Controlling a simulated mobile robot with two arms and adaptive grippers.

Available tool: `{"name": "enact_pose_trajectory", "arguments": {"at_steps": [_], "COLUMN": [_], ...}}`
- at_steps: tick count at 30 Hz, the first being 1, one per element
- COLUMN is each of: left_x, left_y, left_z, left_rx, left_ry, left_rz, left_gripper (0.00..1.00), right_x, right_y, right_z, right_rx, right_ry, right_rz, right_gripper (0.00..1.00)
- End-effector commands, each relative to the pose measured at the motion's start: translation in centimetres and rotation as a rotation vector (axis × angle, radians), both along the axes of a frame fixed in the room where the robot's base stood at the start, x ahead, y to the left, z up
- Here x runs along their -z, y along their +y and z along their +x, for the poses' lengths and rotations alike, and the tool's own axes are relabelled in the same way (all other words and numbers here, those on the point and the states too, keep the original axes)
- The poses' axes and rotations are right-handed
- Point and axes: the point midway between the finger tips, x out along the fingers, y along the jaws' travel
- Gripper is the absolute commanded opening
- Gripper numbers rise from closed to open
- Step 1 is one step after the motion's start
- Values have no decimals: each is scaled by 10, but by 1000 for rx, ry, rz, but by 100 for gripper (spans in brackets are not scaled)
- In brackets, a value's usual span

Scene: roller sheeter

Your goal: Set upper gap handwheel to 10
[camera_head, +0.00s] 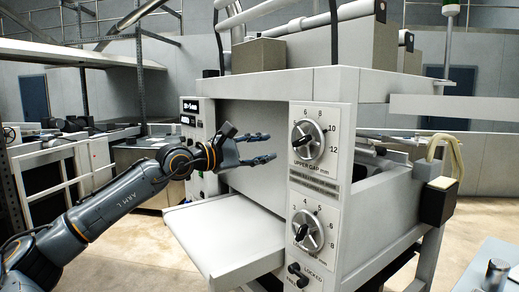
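The upper gap handwheel (308,141) is a round silver wheel with a black grip on the machine's white front panel. Numbers around it include 6, 8, 10 and 12, with the label "UPPER GAP mm" below. I cannot tell exactly which number it is set to. My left gripper (270,147) is open and empty, its fingers pointing right toward the handwheel. It appears to the left of the wheel, apart from it. My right gripper is not in view.
A second, similar handwheel (307,231) sits lower on the same panel, above small black knobs marked "LOCKED". A white tray (222,236) juts out below my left gripper. A black box with cables (438,202) hangs at the machine's right.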

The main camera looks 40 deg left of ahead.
Motion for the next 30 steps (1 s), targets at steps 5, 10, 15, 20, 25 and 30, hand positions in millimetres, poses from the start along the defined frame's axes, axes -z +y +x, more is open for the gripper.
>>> {"name": "enact_pose_trajectory", "arguments": {"at_steps": [5,10,15,20,25,30], "left_x": [0,-1,-1,-1,-1,-1], "left_y": [1,0,0,1,0,1], "left_z": [-8,-9,-9,-9,-9,-9], "left_rx": [0,1,1,1,1,1], "left_ry": [3,1,1,1,1,1], "left_rz": [4,0,0,0,0,0], "left_gripper": [38,38,38,38,38,38], "right_x": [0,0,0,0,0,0], "right_y": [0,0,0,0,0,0], "right_z": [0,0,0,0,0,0], "right_rx": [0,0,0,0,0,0], "right_ry": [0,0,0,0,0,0], "right_rz": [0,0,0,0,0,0], "right_gripper": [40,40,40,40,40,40]}}
